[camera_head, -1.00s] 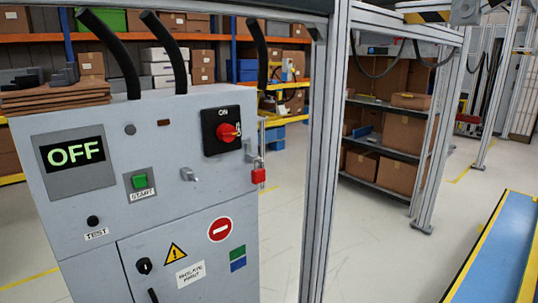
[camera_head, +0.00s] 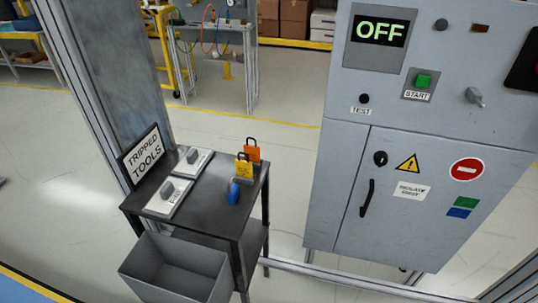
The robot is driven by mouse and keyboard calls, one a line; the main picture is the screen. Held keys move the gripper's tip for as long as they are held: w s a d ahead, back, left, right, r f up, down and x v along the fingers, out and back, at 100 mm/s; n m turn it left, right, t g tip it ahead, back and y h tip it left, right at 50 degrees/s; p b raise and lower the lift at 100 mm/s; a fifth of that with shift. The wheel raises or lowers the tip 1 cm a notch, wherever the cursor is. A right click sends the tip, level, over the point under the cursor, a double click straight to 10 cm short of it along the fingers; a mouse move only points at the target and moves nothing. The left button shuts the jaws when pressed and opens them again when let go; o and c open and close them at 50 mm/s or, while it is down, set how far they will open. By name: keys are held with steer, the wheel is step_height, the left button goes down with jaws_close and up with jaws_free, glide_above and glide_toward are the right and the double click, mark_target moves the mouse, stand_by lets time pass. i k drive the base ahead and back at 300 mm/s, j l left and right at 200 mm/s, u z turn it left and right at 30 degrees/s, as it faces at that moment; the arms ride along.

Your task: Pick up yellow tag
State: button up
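A yellow tag (camera_head: 244,168) stands upright near the back right of a small black table (camera_head: 222,224) in the head view. It has a dark loop at its top. An orange tag (camera_head: 252,151) with a similar dark loop stands just behind it and a little to the right, partly hidden by it. A blue object (camera_head: 233,193) is just in front of the yellow tag on the same table. My gripper is not in view.
Two pale plates with grey handles (camera_head: 168,197) lie left on the table by a "TRIPPED TOOLS" sign (camera_head: 143,157). A grey bin (camera_head: 175,268) is in front. A grey cabinet showing "OFF" (camera_head: 400,190) stands right. A metal post (camera_head: 105,90) rises behind.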

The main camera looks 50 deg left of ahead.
mark_target(244, 169)
steer(key=u, duration=2.3)
